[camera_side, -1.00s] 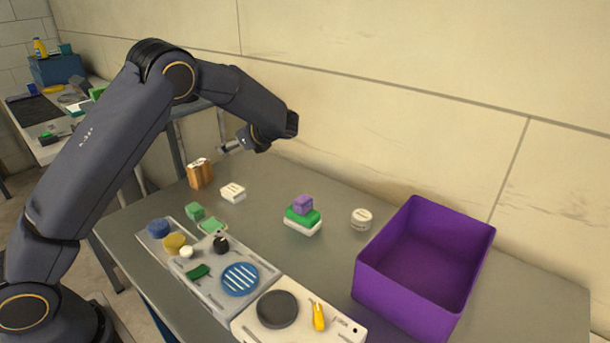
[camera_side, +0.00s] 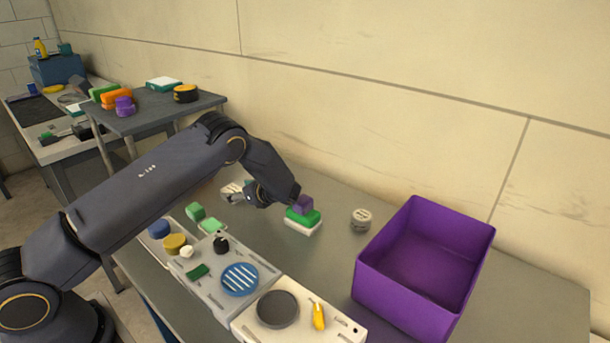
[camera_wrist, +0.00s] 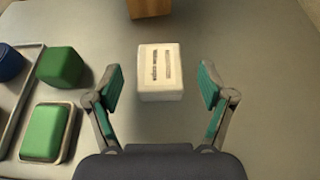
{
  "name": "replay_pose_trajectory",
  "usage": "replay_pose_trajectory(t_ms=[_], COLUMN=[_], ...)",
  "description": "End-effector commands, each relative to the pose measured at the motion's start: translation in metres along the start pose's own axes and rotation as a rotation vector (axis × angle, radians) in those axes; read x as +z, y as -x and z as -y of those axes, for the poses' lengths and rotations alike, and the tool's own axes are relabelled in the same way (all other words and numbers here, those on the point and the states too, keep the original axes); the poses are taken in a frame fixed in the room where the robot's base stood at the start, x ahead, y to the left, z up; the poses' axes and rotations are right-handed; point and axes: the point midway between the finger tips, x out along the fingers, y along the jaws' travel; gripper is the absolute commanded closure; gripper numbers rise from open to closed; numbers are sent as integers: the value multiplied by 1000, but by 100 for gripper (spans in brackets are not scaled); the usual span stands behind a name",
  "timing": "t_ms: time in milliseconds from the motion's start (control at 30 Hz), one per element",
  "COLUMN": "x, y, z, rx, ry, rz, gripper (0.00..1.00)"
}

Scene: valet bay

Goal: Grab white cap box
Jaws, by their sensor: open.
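The white cap box (camera_wrist: 160,75) is a small white block with two dark slots on top. It lies on the grey table, and in the wrist view it sits centred just beyond and between my fingertips. In the side view the white box (camera_side: 231,190) is partly hidden behind my gripper (camera_side: 236,198). My gripper (camera_wrist: 160,92) is open, with green-padded fingers spread wider than the box. Nothing is between the pads that I can see gripped.
A brown block (camera_wrist: 149,8) stands beyond the box. Green blocks (camera_wrist: 61,67) lie left. A purple-green-white stack (camera_side: 303,217), a round white tin (camera_side: 361,219) and a purple bin (camera_side: 372,285) stand right. Trays (camera_side: 225,275) line the front.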

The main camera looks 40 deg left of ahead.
Motion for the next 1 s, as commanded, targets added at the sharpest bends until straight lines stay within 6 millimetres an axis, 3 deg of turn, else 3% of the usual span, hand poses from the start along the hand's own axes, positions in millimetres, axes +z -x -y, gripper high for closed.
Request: replay_pose_trajectory(t_ms=[167,400,1000], x=[-1,-1,-1], y=[-27,-29,-29], z=[0,0,0], rx=[0,-1,-1], ry=[1,0,0], rz=[-2,-2,-2], gripper=[19,20,83])
